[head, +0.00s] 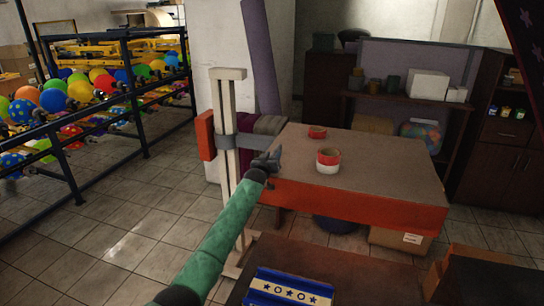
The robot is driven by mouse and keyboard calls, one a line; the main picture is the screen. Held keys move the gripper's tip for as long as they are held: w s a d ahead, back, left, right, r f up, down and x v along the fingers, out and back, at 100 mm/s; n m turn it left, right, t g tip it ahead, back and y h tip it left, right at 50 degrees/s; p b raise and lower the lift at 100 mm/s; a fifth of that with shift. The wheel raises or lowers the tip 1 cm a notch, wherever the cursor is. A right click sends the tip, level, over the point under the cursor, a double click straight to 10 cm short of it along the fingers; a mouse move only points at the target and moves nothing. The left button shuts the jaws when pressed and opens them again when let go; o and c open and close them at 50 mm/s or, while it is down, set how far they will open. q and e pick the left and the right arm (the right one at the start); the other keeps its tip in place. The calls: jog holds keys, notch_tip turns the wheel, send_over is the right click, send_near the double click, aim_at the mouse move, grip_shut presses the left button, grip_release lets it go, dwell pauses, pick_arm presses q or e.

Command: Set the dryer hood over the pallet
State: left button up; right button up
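A wide slab-like box (360,202) with a brown top and orange-red sides, which looks like the dryer hood, extends right from a cream upright post (228,105). A grey collar (238,142) wraps the post and reaches toward the box. My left gripper (269,160) is at the box's near left corner; whether it touches is unclear, and its fingers are too small and dark to read. A blue panel with a white band of stars and rings (290,291), possibly the pallet, lies on a dark surface at the bottom. My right gripper is out of view.
A cardboard box (400,240) is on the floor behind. Tiled floor (130,210) is clear at left.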

pick_arm(q)
jog(key=shift+c, duration=0.3)
grip_shut()
jog(key=shift+a, duration=0.2)
